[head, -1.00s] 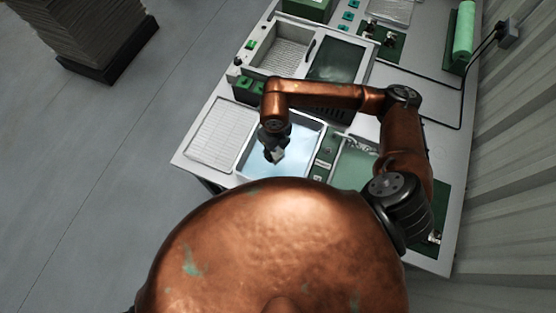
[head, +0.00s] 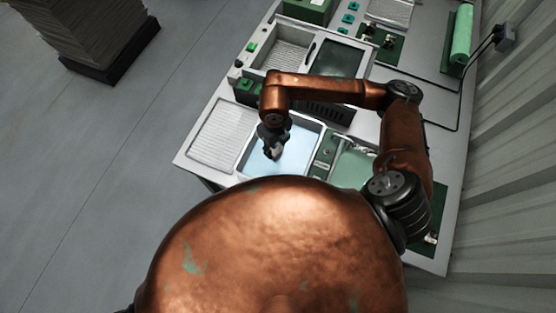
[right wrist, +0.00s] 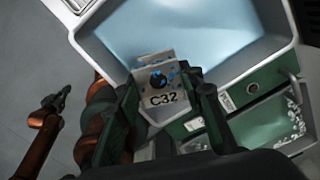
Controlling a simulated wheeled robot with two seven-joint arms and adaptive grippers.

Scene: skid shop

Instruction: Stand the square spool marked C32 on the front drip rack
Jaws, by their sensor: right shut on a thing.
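The pale square spool marked C32 (right wrist: 160,98) is held between the fingers of my right gripper (right wrist: 168,90), its label facing the right wrist camera. In the head view my right gripper (head: 273,149) hangs over the white tray of pale blue liquid (head: 241,168). I cannot tell whether the spool touches the liquid. A ribbed white drip rack (head: 222,130) lies flat just left of this tray, with nothing standing on it. My left gripper (right wrist: 56,100) shows small at the left of the right wrist view, away from the bench; its opening is unclear.
Right of the tray are a green strip (head: 325,158) and a green basin (head: 354,164). Small green boxes (head: 248,88) stand behind the rack. Another ribbed tray (head: 287,56) lies farther back. A dark stack (head: 95,40) stands on the floor at left.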

